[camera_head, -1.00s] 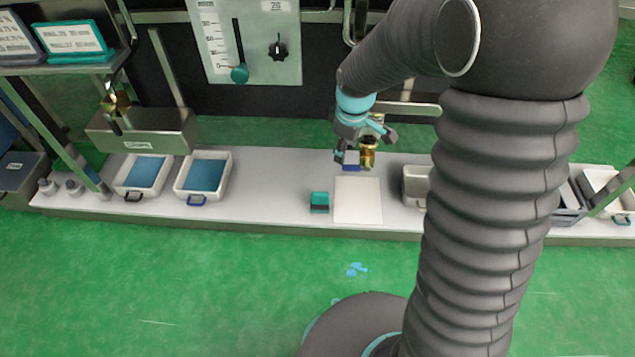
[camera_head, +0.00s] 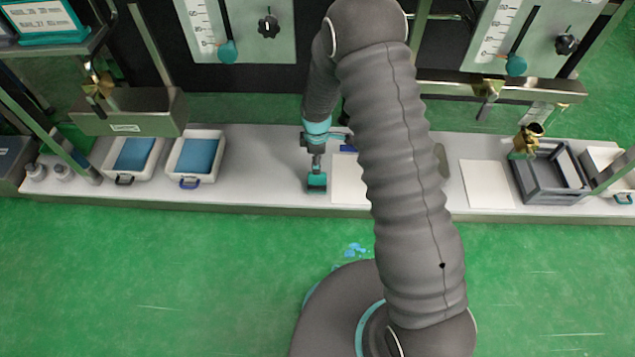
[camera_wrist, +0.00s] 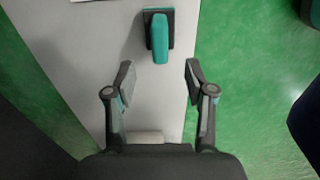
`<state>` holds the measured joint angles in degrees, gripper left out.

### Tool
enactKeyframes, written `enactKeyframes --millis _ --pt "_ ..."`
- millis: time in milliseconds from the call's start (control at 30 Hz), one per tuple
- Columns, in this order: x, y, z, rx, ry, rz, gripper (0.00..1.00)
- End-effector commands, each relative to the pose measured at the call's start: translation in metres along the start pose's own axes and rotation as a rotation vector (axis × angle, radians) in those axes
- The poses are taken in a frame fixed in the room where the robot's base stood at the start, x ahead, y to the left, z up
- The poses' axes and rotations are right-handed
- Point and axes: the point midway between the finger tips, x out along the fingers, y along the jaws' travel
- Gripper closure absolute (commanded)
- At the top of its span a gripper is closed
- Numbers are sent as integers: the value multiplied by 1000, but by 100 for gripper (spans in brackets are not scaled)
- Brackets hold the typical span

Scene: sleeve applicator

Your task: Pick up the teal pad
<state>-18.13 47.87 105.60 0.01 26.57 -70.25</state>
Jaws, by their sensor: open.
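The teal pad (camera_head: 317,184) sits on the white bench near its front edge, left of a white sheet. In the wrist view the teal pad (camera_wrist: 160,40) shows as a teal block on a dark square base. My gripper (camera_wrist: 159,78) is open and empty, its two fingers spread apart. The pad lies just beyond the fingertips, roughly in line with the gap between them. In the head view my gripper (camera_head: 316,158) is close to the pad on its far side; whether it touches cannot be told there.
The white bench (camera_head: 260,185) is clear left of the pad. Two white trays with blue contents (camera_head: 195,157) stand further left. A white sheet (camera_head: 349,182) lies right of the pad, partly behind my arm. A grey crate (camera_head: 549,172) stands at the right. Green floor lies in front.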

Motion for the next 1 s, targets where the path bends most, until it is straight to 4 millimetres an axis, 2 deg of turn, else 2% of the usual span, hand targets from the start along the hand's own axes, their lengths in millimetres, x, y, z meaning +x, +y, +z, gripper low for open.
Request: enactKeyframes --millis 33,133,367,700,1000 --pt "10 -1 0 1 -1 -3 46" --pt "21 0 1 2 0 0 46" --pt "34 1 2 4 0 0 46" --pt "79 1 2 6 0 0 46" --pt "85 1 2 6 0 1 46"
